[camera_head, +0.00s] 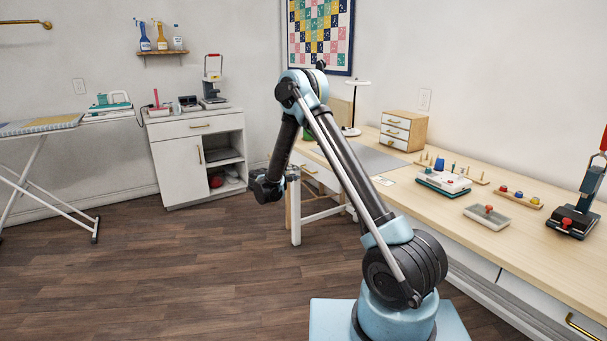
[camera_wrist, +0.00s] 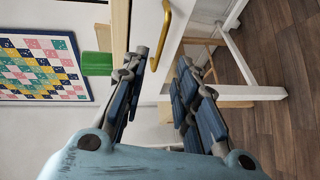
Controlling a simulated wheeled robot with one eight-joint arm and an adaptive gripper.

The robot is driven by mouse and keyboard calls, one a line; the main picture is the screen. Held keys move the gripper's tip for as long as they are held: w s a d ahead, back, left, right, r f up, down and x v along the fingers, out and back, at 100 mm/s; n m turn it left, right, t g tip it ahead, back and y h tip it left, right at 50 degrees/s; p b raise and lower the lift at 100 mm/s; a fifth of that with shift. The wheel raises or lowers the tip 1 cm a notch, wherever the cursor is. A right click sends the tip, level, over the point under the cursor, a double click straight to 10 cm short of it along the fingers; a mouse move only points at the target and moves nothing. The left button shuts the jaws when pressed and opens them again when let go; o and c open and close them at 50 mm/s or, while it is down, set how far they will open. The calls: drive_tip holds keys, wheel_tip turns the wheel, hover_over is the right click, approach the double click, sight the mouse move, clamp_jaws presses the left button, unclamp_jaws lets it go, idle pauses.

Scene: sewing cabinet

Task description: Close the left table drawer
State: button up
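The left table drawer (camera_head: 325,176) has a white front and a gold handle (camera_head: 309,168). It is under the far left end of the wooden table (camera_head: 460,205), partly hidden behind my arm. In the wrist view the view is turned sideways; the drawer's gold handle (camera_wrist: 163,35) shows close ahead, between the lines of my two fingers. I cannot tell how far the drawer stands out. My gripper (camera_wrist: 161,62) is open and empty, its fingers spread at the drawer front.
A white table leg (camera_wrist: 240,62) stands beside the fingers. A green object (camera_wrist: 97,64) is near the tabletop edge. The wooden floor (camera_head: 190,270) left of my arm is clear.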

drive_tip(key=x, duration=0.8)
clamp_jaws()
